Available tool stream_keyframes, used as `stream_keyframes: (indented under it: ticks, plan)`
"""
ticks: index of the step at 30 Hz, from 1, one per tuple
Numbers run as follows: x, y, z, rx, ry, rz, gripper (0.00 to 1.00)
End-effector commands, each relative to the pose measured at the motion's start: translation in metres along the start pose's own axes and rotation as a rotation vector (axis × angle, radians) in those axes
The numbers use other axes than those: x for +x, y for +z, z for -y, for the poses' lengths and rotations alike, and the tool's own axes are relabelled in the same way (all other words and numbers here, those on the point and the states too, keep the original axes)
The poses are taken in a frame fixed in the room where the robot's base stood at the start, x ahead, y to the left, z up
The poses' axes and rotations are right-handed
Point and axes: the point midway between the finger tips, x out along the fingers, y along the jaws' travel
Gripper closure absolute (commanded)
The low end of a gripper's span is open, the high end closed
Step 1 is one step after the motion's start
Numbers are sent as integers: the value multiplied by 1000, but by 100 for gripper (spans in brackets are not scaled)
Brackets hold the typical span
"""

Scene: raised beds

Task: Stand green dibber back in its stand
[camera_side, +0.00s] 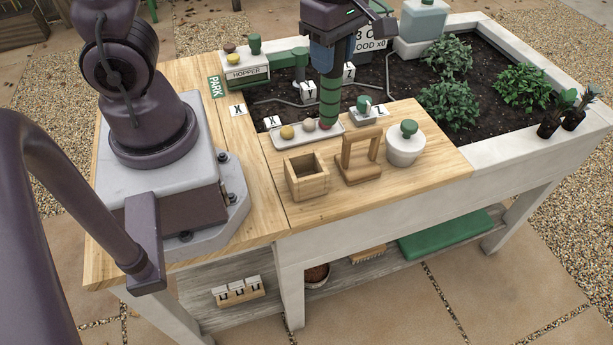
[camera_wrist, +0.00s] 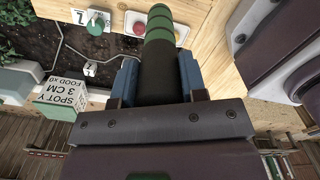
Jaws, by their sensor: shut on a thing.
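The green dibber (camera_side: 330,98), banded in green and dark, hangs roughly upright from my gripper (camera_side: 324,60). In the wrist view the dibber (camera_wrist: 160,50) runs between the two blue fingers of my gripper (camera_wrist: 158,78), which are shut on it. Its lower end appears over or just behind the right end of a white tray; I cannot tell whether it touches. A wooden upright frame with a base (camera_side: 360,158) stands near the table's front, right of an open, empty square wooden box (camera_side: 307,182). I cannot tell for sure which is the dibber's stand.
A white pot with a green knob (camera_side: 405,148) stands right of the frame. A small green-knobbed item (camera_side: 362,112) is close right of the dibber. The hopper (camera_side: 245,70) and soil bed (camera_side: 400,85) lie behind.

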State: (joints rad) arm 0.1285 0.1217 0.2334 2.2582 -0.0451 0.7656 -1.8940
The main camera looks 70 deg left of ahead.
Motion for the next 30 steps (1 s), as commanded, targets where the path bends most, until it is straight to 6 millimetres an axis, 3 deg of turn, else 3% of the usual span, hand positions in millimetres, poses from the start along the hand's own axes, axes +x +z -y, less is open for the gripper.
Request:
stream_keyframes:
  ticks: [1,3,9,14,18,30]
  plan:
    - [-7,10,19,59,4,4,91]
    - [-12,16,40,118,4,4,91]
    - [-18,22,76,220,2,3,91]
    - [0,22,84,240,-6,-3,91]
    - [26,22,84,238,-7,-4,91]
    - [70,21,83,237,-3,-2,91]
